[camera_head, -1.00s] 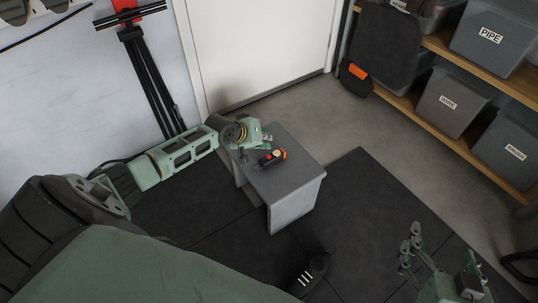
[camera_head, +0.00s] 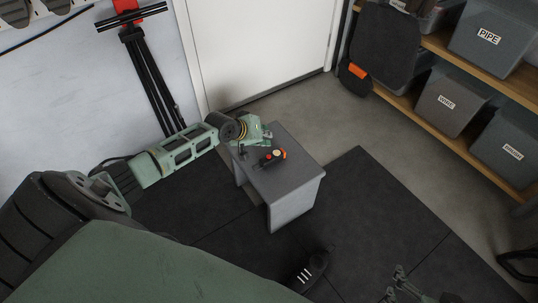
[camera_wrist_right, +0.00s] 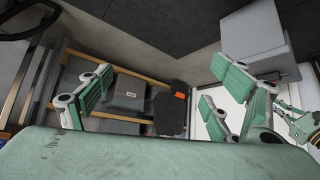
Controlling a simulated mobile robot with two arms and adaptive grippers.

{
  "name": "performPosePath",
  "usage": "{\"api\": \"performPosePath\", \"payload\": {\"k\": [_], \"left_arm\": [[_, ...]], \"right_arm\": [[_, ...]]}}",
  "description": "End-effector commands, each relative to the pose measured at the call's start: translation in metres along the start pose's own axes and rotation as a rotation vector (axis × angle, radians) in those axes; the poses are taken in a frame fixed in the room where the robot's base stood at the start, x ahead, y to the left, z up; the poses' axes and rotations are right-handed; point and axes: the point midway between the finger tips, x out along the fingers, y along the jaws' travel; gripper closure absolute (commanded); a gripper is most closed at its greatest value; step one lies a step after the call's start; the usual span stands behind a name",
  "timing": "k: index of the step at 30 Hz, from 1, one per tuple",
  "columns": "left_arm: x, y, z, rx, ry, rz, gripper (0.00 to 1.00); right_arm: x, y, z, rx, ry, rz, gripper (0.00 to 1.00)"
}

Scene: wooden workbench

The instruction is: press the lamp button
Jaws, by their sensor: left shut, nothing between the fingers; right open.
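A small dark lamp (camera_head: 268,158) with red-orange ends and a pale round button (camera_head: 276,153) lies on top of a grey stool-like table (camera_head: 297,184). My left gripper (camera_head: 264,143) is shut and empty, just behind the lamp and over the table's far part. I cannot tell whether its tips touch the lamp. My right gripper (camera_head: 396,284) is far from the lamp, at the bottom edge of the head view and partly cut off. In the right wrist view its fingers (camera_wrist_right: 163,95) are wide apart with nothing between them.
A shelf with labelled grey bins (camera_head: 448,101) stands at the right. A white door (camera_head: 262,45) is behind the table. A black tripod-like stand (camera_head: 150,85) leans by the left wall. Dark floor mats (camera_head: 370,215) around the table's right side are clear.

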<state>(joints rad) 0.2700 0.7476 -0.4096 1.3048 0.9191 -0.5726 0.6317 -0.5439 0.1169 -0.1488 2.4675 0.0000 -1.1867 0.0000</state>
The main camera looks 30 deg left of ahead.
Motion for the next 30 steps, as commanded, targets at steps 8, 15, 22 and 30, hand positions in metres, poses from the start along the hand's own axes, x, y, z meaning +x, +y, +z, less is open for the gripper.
{"api": "performPosePath", "payload": {"k": [8, 15, 22, 30], "left_arm": [[-0.004, 0.003, -0.003, 0.0, 0.0, 0.0, 1.0], [-0.006, 0.005, -0.005, 0.0, 0.0, 0.0, 1.0], [-0.008, 0.006, -0.006, 0.0, 0.0, 0.0, 1.0], [-0.008, 0.006, -0.006, 0.0, 0.0, 0.0, 1.0]], "right_arm": [[-0.008, 0.004, 0.027, 0.003, -0.12, 0.007, 0.16], [-0.016, 0.006, 0.05, 0.006, -0.223, 0.013, 0.16], [-0.023, 0.008, 0.066, 0.008, -0.296, 0.016, 0.16], [-0.024, 0.008, 0.068, 0.009, -0.304, 0.016, 0.16]]}}
